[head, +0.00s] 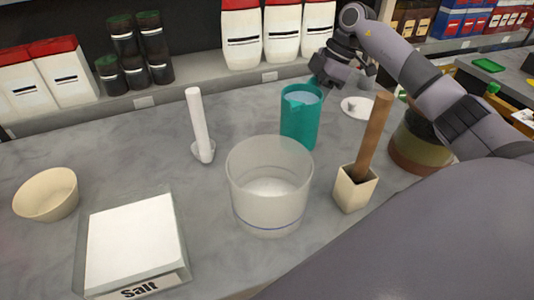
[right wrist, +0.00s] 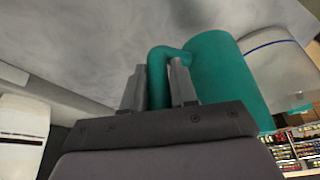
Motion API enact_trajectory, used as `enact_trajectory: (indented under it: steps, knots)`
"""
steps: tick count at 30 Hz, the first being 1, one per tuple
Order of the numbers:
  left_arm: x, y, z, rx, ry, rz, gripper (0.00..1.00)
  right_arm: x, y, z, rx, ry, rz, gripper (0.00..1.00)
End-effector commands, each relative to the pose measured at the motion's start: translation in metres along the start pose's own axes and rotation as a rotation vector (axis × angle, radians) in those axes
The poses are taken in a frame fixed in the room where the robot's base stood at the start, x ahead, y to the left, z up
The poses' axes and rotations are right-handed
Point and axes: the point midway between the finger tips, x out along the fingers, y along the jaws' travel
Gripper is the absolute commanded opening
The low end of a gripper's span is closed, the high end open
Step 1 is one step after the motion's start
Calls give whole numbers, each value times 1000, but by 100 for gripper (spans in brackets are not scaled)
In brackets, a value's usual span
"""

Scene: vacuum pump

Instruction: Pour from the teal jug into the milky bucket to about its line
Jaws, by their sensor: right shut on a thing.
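The teal jug (head: 300,125) stands upright just behind the milky bucket, with pale bluish liquid showing near its rim. I cannot tell whether its base touches the counter. My right gripper (head: 326,79) is at its far right side. In the right wrist view, the fingers (right wrist: 158,88) are shut around the handle of the jug (right wrist: 228,80). The milky bucket (head: 268,190) is translucent, stands on the counter and has a blue line low on its wall. I see no clear liquid level in it. The bucket also shows in the right wrist view (right wrist: 283,75). My left gripper is out of view.
A beige square pot (head: 355,191) with a brown handle stands right of the bucket. A white pestle-like tool (head: 198,125) stands left. A white tray labelled Salt (head: 133,243) and a cream bowl (head: 46,195) lie further left.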

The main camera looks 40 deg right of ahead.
Motion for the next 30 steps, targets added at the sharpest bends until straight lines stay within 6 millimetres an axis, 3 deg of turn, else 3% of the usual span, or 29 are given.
enact_trajectory:
  steps: [15, 30]
  knots:
    - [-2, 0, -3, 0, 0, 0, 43, 5, -6, 4, 7, 4, 8, 0]
    - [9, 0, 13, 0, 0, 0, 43, -13, -13, -9, -43, -75, 127, 0]
